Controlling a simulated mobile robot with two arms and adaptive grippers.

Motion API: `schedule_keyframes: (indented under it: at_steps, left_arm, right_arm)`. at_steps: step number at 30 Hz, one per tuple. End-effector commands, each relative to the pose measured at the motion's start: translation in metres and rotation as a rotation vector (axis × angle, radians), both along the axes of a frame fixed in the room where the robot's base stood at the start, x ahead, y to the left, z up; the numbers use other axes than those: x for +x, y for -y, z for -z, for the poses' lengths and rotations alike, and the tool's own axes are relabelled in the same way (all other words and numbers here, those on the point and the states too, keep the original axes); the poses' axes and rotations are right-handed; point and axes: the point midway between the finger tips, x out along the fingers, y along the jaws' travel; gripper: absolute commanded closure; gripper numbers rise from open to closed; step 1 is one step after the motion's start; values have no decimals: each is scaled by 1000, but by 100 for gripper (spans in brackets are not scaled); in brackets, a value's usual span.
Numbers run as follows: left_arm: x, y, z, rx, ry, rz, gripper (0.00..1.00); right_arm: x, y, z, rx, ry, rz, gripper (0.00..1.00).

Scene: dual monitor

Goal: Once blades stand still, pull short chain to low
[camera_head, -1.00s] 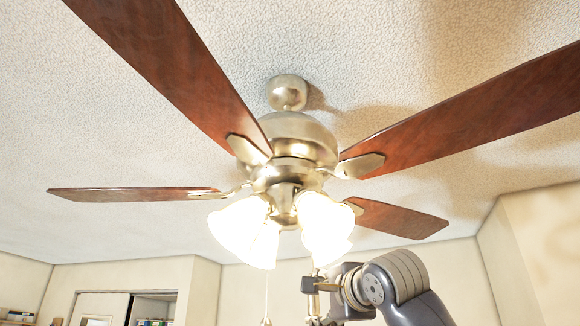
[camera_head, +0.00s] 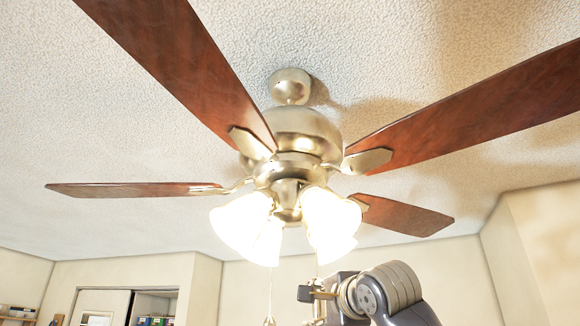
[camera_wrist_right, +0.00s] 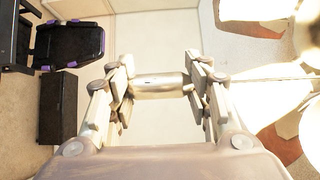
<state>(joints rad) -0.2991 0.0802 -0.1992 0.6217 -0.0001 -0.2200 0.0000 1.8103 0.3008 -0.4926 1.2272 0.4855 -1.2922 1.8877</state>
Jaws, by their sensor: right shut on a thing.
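The ceiling fan (camera_head: 292,132) has brown blades (camera_head: 455,120) that look sharp, without blur. Its frosted lamp shades (camera_head: 331,220) are lit. My right gripper (camera_head: 318,292) is below the shades, at the lower middle of the head view. In the right wrist view, it is shut on a pale metallic cylindrical chain pull (camera_wrist_right: 160,85), held crosswise between the fingertips. A thin chain (camera_wrist_right: 255,79) runs from it to the right, toward the lamps. Another pull chain (camera_head: 270,292) hangs free to the left, its end (camera_head: 269,321) lower than my gripper. My left gripper is out of view.
A shelf opening (camera_head: 155,305) and a door are at the far lower left. A dark chair (camera_wrist_right: 70,42) and dark cabinet (camera_wrist_right: 62,105) appear far off in the right wrist view. The space around the free chain is clear.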

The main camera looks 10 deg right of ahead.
Motion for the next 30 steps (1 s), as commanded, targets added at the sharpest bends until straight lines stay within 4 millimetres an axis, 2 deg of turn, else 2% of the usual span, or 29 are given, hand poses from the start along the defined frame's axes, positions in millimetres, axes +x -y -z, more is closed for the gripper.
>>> schedule_keyframes:
  at_steps: [6, 20, 28, 29, 30]
  left_arm:
    - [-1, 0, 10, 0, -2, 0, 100]
    - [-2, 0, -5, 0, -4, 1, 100]
    - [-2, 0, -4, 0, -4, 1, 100]
    - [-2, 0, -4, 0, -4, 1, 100]
    - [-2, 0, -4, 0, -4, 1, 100]
  right_arm:
    - [-1, 0, 9, -1, 2, 0, 68]
    - [-1, 0, -8, 0, 1, 0, 68]
    - [-1, 0, -9, 0, 2, 0, 68]
    - [-1, 0, -9, 0, 2, 0, 50]
    - [-1, 0, -9, 0, 2, 0, 50]
